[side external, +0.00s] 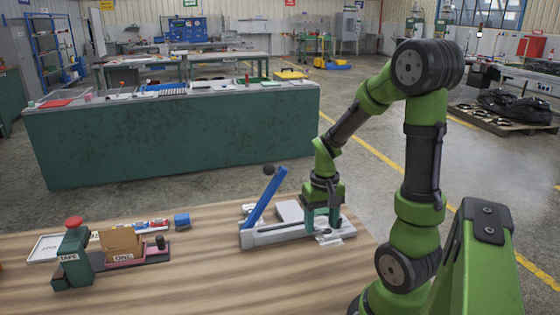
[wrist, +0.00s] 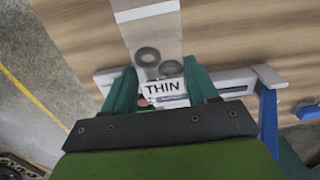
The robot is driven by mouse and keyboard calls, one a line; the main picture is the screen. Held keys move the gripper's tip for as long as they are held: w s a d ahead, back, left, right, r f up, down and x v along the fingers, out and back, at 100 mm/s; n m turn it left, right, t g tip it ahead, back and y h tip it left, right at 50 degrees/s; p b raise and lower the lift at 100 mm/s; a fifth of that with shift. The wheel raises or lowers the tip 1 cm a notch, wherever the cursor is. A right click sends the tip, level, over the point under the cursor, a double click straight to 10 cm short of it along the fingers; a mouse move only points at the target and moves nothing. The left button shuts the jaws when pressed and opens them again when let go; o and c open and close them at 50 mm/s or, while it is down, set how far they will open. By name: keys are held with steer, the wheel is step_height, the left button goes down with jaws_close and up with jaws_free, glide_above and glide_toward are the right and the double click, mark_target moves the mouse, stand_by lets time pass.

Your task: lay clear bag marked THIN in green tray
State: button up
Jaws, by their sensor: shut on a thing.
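The clear bag marked THIN (wrist: 152,38) shows in the wrist view, with dark rings inside and a white label near my fingers. It reaches up the picture over the wooden table. My gripper (wrist: 163,92) is shut on the bag's near part; the exact contact is hard to see. In the side view my gripper (side external: 322,226) points down at the right part of a grey sealer-like device (side external: 275,235) with a raised blue lever (side external: 265,197). Part of the bag (side external: 328,239) shows faintly below my fingers. I cannot make out a green tray on the table.
The blue lever (wrist: 268,120) stands close right of my gripper in the wrist view. The table's front middle is clear.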

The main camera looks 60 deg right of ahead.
glide_above(292, 213)
steer(key=s, duration=0.1)
steer(key=shift+s+a+f, duration=0.1)
steer(key=shift+a+f, duration=0.35)
steer(key=shift+f, duration=0.2)
steer(key=shift+w+d+f, duration=0.2)
steer(key=shift+w+f, duration=0.1)
steer(key=shift+f, duration=0.35)
steer(key=shift+w+d+f, duration=0.2)
steer(key=shift+w+f, duration=0.05)
steer(key=shift+f, duration=0.7)
steer(key=shift+f, duration=0.1)
steer(key=shift+f, duration=0.1)
steer(key=o, duration=1.1)
